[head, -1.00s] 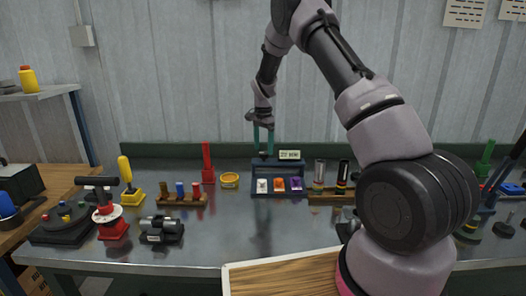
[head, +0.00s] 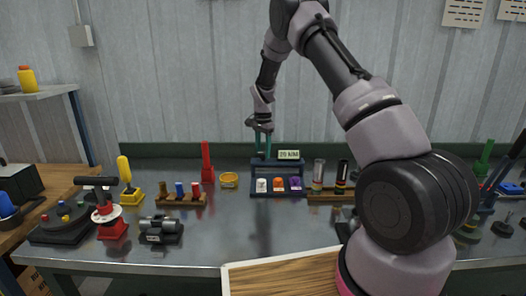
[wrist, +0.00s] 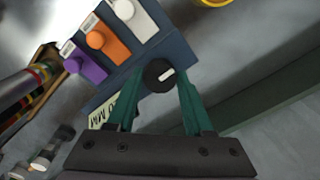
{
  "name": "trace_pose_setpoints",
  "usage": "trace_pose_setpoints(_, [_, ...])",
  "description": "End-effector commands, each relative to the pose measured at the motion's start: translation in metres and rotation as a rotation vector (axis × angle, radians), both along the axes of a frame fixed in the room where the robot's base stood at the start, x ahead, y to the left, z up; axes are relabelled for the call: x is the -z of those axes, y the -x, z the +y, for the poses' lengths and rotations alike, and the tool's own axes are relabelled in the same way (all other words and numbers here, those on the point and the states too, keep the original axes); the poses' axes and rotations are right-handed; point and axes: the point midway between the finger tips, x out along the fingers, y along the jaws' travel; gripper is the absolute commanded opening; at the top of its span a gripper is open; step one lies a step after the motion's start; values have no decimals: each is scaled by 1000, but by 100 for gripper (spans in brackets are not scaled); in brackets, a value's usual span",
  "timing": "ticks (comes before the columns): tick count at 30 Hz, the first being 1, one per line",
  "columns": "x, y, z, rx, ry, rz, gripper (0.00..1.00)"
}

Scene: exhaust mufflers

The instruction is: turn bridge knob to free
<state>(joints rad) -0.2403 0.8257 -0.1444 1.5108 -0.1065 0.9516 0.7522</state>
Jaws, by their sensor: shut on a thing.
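A dark blue bridge-like stand (head: 290,165) stands at the middle back of the bench. White, orange and purple blocks with round tops sit in its front tray. A round black knob (wrist: 160,75) with a white pointer mark shows near the middle of the wrist view, at the stand's edge. My gripper (head: 262,156) reaches down from above at the stand's top left. In the wrist view its two teal fingers (wrist: 163,86) are shut on the knob, one on each side. A pale label plate (head: 289,154) stands on the bridge to the right of the fingers.
Racks of upright cylinders stand left (head: 181,200) and right (head: 330,195) of the stand. A yellow ring tin (head: 229,180) and a red post (head: 207,162) are to the left. The wall is close behind. The bench middle in front is clear.

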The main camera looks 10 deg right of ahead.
Motion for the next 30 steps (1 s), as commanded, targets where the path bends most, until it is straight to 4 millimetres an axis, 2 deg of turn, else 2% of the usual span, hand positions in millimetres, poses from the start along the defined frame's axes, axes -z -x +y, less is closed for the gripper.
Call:
trace_pose_setpoints(11, [0, 0, 0, -214, -1, 0, 0])
trace_pose_setpoints(30, [0, 0, 0, -822, -1, -1, 0])
